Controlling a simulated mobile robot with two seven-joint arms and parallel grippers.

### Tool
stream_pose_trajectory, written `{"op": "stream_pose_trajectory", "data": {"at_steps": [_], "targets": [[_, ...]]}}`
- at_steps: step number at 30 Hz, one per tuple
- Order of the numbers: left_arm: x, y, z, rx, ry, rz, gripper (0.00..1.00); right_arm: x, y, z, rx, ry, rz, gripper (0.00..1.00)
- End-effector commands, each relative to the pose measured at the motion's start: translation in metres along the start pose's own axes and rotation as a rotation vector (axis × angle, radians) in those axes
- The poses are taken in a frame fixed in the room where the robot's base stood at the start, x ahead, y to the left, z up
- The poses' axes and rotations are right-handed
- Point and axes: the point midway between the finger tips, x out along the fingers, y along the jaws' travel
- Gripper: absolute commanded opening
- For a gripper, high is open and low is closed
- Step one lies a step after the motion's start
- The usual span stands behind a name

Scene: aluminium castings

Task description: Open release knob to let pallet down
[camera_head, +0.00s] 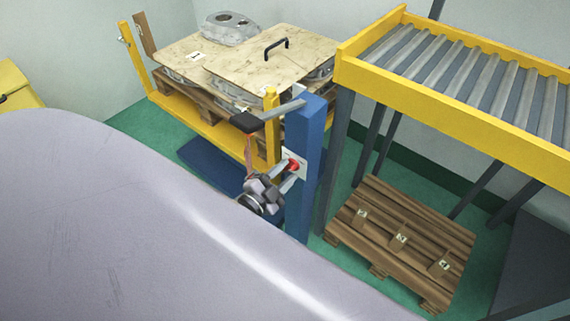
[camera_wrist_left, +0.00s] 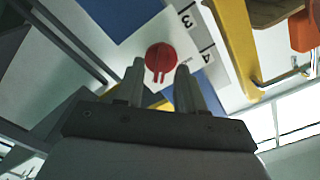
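The red release knob (camera_head: 293,165) sits on a white plate on the blue post (camera_head: 305,135) of a lift. In the left wrist view the round knob (camera_wrist_left: 161,57) shows just beyond and between my left fingertips (camera_wrist_left: 160,75), beside a plate marked 3 and 4. My left gripper (camera_head: 283,178) is open, with gaps between its fingers and the knob; whether the tips reach around it, I cannot tell. The loaded wooden pallet (camera_head: 200,106) stands raised in the yellow lift frame (camera_head: 195,122), carrying castings and boards. My right gripper is not in view.
A dark-ended lever (camera_head: 246,122) juts from the post above the gripper. A yellow roller conveyor (camera_head: 450,125) stands at the right. A second pallet (camera_head: 400,235) with numbered labels lies on the green floor below it. My own arm covers the lower left.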

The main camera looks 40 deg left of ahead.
Motion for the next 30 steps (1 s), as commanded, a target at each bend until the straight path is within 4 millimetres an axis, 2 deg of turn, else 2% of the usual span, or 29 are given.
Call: {"op": "stream_pose_trajectory", "data": {"at_steps": [9, 15, 30], "targets": [[-0.044, 0.000, 0.000, 0.001, -0.001, 0.002, 0.38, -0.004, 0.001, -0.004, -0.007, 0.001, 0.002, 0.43], [-0.064, 0.000, 0.000, 0.002, -0.001, 0.001, 0.38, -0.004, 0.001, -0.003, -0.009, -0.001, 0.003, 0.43], [-0.068, 0.000, 0.000, 0.001, 0.000, 0.000, 0.38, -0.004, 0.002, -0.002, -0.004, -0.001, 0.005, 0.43]]}}
